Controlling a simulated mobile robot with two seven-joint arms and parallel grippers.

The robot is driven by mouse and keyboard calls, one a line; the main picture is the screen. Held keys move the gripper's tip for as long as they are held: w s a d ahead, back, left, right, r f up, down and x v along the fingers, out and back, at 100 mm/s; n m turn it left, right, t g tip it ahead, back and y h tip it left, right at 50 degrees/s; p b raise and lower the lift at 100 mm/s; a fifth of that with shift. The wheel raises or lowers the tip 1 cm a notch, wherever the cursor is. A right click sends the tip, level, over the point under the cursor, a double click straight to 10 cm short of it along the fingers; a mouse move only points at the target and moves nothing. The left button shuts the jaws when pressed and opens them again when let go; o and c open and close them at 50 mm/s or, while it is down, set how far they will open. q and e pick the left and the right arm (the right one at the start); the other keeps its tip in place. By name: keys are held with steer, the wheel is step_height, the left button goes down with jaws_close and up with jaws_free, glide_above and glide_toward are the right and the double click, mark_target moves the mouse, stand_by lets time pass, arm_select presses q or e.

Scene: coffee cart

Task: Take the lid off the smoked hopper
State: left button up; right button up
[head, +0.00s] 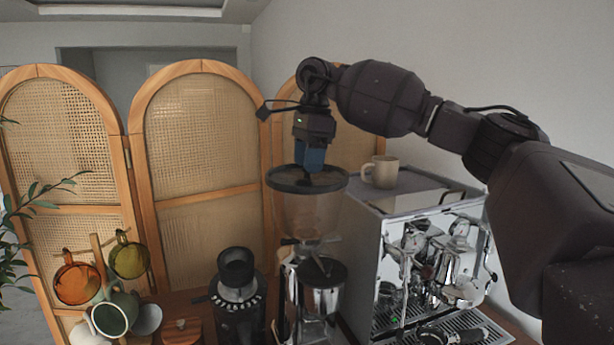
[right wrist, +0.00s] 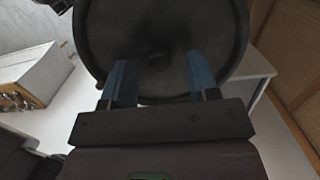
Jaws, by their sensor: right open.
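The smoked hopper (head: 308,214) stands on top of the grinder in the head view, left of the espresso machine. Its dark round lid (head: 284,181) lies flat on the hopper's top. My right gripper (head: 309,168) points down right over the lid. The blue fingers of my right gripper (right wrist: 160,85) are apart, one on each side of the knob's line, with a gap to the knob. My left gripper is in neither view.
The espresso machine (head: 362,262) stands close to the right, with a beige mug (head: 381,172) on top near my right arm. A smaller black grinder (head: 238,285) and a rack of hanging mugs (head: 76,283) stand to the left. A cane folding screen (head: 200,130) stands behind.

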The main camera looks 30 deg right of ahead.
steer(key=shift+a+f, duration=0.1)
steer(key=shift+f, duration=0.55)
steer(key=shift+c, duration=0.5)
jaws_close()
steer(key=shift+r, duration=0.1)
step_height(320, 180, up, 20)
